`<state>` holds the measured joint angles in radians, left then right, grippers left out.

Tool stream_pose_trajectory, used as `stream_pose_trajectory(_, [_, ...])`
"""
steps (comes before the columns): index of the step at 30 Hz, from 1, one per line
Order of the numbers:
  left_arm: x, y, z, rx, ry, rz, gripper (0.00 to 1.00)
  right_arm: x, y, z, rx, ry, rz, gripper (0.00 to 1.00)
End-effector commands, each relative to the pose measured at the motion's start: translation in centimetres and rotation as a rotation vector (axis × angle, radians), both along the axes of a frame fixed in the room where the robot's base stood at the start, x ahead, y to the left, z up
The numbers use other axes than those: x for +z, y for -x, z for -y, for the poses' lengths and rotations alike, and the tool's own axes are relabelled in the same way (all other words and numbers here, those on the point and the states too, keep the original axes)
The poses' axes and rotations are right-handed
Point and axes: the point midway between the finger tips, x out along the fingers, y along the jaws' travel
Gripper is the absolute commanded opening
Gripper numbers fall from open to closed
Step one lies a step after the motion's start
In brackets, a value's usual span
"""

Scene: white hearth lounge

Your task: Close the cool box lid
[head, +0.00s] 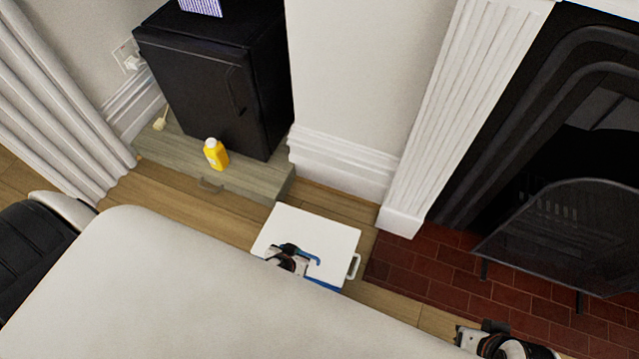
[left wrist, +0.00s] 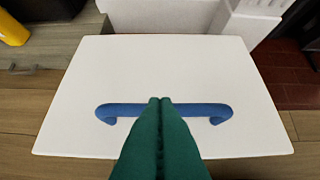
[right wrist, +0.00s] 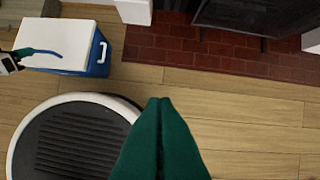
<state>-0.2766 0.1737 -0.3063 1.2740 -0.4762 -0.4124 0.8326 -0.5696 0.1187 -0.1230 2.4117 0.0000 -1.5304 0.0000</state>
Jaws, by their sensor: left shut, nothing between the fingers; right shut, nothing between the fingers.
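The cool box has a white lid (head: 310,231) with a blue handle (left wrist: 190,108) on top. Its blue body (right wrist: 98,62) and white side handle (right wrist: 101,52) show in the right wrist view. There the lid lies flat across the top of the body, with no clear gap. My left gripper (head: 290,250) is shut and empty over the lid. In the left wrist view its green fingertips (left wrist: 160,101) overlap the blue handle; contact cannot be told. My right gripper (right wrist: 160,102) is shut and empty, above the wooden floor, away from the box.
A black fridge (head: 205,85) stands on a grey wooden plinth (head: 165,148) behind the box. A yellow bottle (head: 216,155) stands on the plinth's front. The fireplace with a dark screen (head: 570,235) and red brick hearth (head: 425,265) lies to the right. Wooden floor (right wrist: 240,120) is clear there.

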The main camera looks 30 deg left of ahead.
Motion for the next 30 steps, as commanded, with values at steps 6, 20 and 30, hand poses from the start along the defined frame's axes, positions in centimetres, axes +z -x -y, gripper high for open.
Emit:
stream_pose_trajectory(6, [-1.7, 0.8, 0.1, 0.001, 0.001, -0.002, 0.0, 0.9, 0.6, 0.1, -0.001, 0.0, 0.007, 0.0])
stream_pose_trajectory(20, [-2.3, 1.2, 0.1, -0.001, -0.002, -0.003, 0.0, 0.6, 0.6, 0.1, -0.001, 0.0, 0.007, 0.0])
stream_pose_trajectory(30, [-2.5, 1.3, 0.1, 0.0, -0.001, -0.007, 0.0, 0.5, 0.6, 0.1, 0.0, 0.001, 0.007, 0.0])
